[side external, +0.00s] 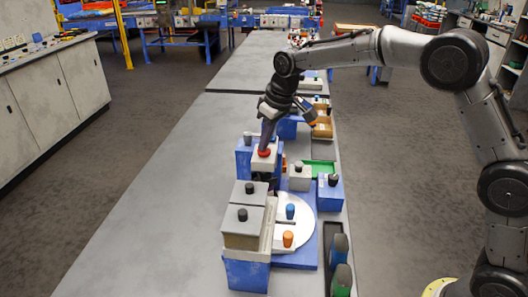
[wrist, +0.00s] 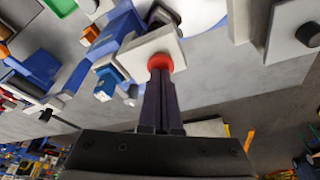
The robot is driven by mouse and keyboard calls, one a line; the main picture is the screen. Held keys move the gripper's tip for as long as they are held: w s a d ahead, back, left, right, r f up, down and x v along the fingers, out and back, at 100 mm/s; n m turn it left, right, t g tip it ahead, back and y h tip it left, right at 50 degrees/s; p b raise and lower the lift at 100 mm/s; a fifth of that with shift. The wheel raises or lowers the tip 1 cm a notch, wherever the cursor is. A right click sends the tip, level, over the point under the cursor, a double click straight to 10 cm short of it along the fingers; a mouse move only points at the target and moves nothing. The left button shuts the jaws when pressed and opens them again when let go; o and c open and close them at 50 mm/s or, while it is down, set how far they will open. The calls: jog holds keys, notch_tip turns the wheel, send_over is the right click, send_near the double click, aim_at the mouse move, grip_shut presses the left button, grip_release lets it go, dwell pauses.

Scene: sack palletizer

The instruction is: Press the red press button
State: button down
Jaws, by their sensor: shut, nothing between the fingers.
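The red press button (side external: 264,152) sits on a white-topped block (side external: 262,163) on the blue machine in the middle of the table. In the wrist view the red button (wrist: 160,62) shows on its white plate (wrist: 140,50), right at the ends of my fingers. My gripper (side external: 265,147) is shut and empty and points down at the button. In the wrist view my gripper (wrist: 159,76) covers part of the button's near side. The fingertips appear at or touching the button top; I cannot tell whether it is pushed down.
A blue knob (side external: 290,211) and an orange knob (side external: 288,239) stand by a round light plate (side external: 300,222). Black-knobbed grey boxes (side external: 243,228) are in front. A green tray (side external: 322,169) lies to the right. The table's left side (side external: 170,210) is clear.

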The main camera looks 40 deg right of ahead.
jog(key=shift+s+f, duration=0.1)
jog(key=shift+f, duration=0.2)
jog(key=shift+r, duration=1.95)
notch_tip(320, 180, up, 7)
